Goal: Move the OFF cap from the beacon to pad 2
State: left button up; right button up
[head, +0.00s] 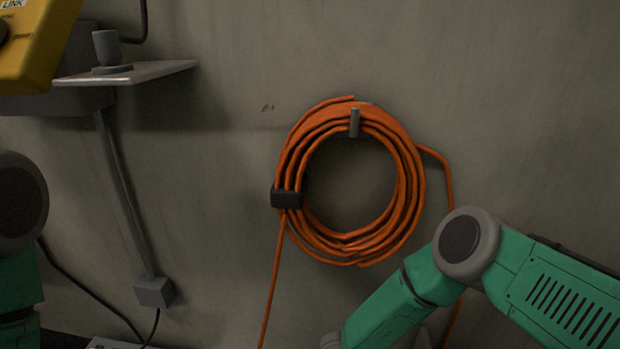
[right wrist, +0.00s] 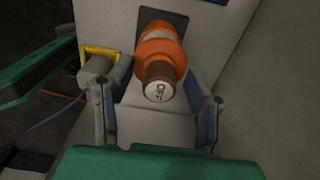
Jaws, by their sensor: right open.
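In the right wrist view, the OFF cap (right wrist: 157,90) is a brown cap with a white face marked OFF. It sits on the front end of the orange beacon (right wrist: 158,52), which is mounted on a pale housing. My right gripper (right wrist: 158,103) is open, with one finger on each side of the cap and a gap on both sides. Neither finger visibly touches the cap. Pad 2 is not in view. My left gripper is not in view.
In the head view, an orange cable coil (head: 352,182) hangs on the wall. A shelf (head: 135,73) with a small grey cup-like object (head: 106,48) and a yellow box (head: 35,45) are at upper left. A yellow-framed grey block (right wrist: 99,67) stands left of the beacon.

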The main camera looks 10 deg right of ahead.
dwell(0.6)
grip_shut()
jog(key=shift+r, duration=0.1)
jog(key=shift+r+p, duration=2.4)
jog(key=shift+r, duration=0.5)
jog(key=s+a+f, duration=0.2)
jog(key=a+f, duration=0.1)
jog(key=a, duration=0.1)
jog(key=s+a+f, duration=0.2)
jog(key=a+f, duration=0.1)
jog(key=a, duration=0.1)
jog(key=s+a+f, duration=0.2)
jog(key=a+f, duration=0.1)
jog(key=a, duration=0.1)
jog(key=shift+s+a+f, duration=0.2)
jog(key=shift+a+f, duration=0.05)
jog(key=shift+f, duration=2.75)
